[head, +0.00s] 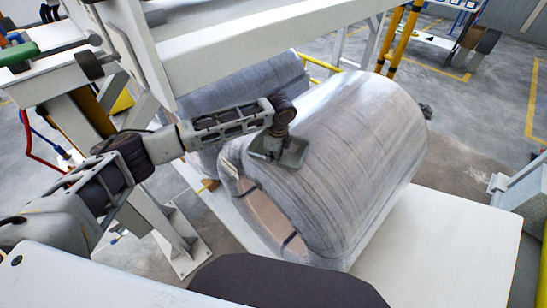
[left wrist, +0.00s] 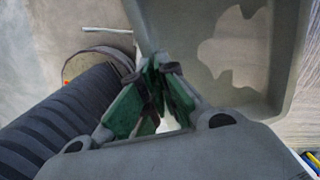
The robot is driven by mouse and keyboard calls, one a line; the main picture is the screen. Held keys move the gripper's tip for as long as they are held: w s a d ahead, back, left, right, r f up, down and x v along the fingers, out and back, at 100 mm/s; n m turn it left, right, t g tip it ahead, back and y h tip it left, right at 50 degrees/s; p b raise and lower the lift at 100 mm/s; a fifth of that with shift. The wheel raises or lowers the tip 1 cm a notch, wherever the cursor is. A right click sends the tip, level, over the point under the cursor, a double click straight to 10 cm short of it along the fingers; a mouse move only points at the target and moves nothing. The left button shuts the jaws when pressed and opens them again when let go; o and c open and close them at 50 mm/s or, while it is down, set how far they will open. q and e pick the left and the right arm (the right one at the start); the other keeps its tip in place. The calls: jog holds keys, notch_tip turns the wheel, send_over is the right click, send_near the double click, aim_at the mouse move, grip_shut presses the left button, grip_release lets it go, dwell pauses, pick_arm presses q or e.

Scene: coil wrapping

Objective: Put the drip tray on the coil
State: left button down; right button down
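The coil (head: 365,130) is a large grey wrapped roll lying on its side, with its open bore facing the lower left. The drip tray (head: 293,154) is a small grey-green plate at the upper part of the coil's near end. It appears to rest against the coil's curved top; I cannot tell whether it fully touches. My left gripper (head: 273,145) is at the tray's left part. In the left wrist view its green fingers (left wrist: 158,82) converge on the edge of the grey tray (left wrist: 225,60), whose hollow side shows. My right gripper is not in view.
A second wrapped coil (head: 240,85) lies behind my left arm. A white beam (head: 260,45) crosses above it. A white platform (head: 440,245) lies bare at the lower right. Yellow posts (head: 400,40) stand behind. A small dark thing (head: 427,111) shows past the coil's far end, unclear.

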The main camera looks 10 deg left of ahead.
pick_arm(q)
jog(key=c, duration=1.6)
grip_release()
jog(key=shift+f, duration=0.1)
jog(key=shift+c, duration=0.2)
notch_tip(320, 180, up, 12)
jog(key=d+b, duration=0.1)
jog(key=shift+s, duration=0.2)
